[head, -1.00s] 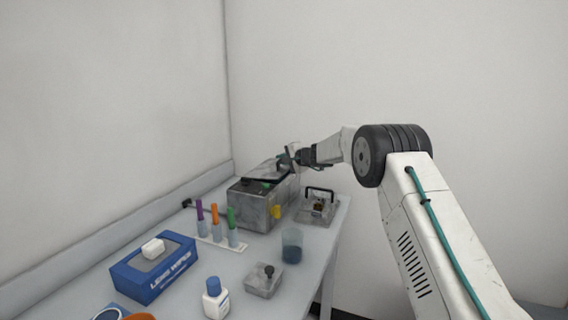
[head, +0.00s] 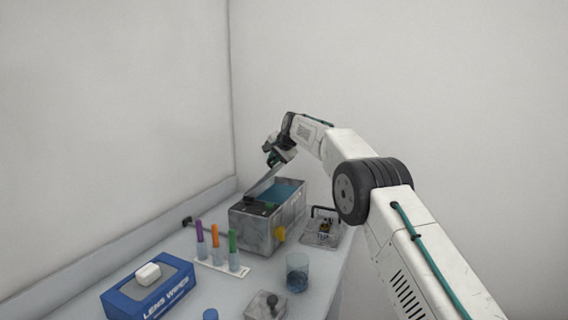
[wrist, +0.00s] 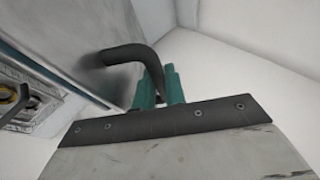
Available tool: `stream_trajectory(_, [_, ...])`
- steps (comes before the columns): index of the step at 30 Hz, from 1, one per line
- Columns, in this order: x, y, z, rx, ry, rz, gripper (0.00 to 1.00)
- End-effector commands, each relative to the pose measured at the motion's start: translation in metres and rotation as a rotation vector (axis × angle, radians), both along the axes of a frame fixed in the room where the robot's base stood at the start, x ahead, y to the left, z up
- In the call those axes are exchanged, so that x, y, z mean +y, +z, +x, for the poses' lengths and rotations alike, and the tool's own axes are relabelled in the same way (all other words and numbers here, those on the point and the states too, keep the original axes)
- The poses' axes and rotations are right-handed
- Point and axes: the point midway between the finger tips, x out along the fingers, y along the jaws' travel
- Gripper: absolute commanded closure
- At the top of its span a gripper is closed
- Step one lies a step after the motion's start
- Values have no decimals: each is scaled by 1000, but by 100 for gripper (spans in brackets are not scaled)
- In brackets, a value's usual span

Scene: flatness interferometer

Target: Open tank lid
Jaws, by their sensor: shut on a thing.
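The tank (head: 258,228) is a grey metal box on the bench, and blue liquid shows inside its open top. Its lid (head: 265,179) is raised and tilted, seen nearly edge-on in the head view. My gripper (head: 272,157) is above the tank at the lid's upper end. In the wrist view, the teal fingers of my gripper (wrist: 160,88) are shut on the dark curved lid handle (wrist: 128,54), which stands out from the grey lid face (wrist: 85,28). The fingertips' far sides are hidden.
A metal fixture with a black handle (head: 321,241) stands right of the tank, near the bench edge. A beaker (head: 297,272), a rack of coloured tubes (head: 222,267), a blue wipes box (head: 150,290) and a small knobbed block (head: 266,307) are in front.

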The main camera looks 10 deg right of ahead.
Motion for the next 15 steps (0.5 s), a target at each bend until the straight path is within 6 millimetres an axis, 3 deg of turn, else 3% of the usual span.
stream_trajectory(15, [14, 7, -1, 1, 0, 1, 100])
